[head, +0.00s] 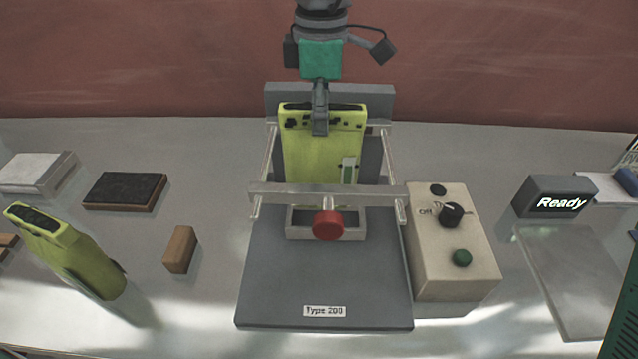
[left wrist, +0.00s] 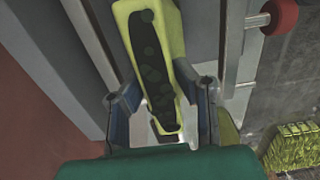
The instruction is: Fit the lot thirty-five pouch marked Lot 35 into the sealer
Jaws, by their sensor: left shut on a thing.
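A yellow-green pouch (head: 320,150) with an open top and dark contents stands upright in the sealer (head: 325,285), between its grey back plate and front bar (head: 275,192). My left gripper (head: 320,128) is shut on the pouch's upper edge from above. In the left wrist view, the gripper (left wrist: 165,100) has a finger on each side of the pouch (left wrist: 150,60). The pouch's lower end is hidden behind the bar, so I cannot tell whether it is seated. No lot number is readable. My right gripper is not in view.
A second yellow-green pouch (head: 70,255) stands tilted at left, near a brown block (head: 180,249) and a dark-topped block (head: 124,190). A control box (head: 450,275) with knob and green button adjoins the sealer. A "Ready" sign (head: 553,198) and a clear plate (head: 575,285) lie right.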

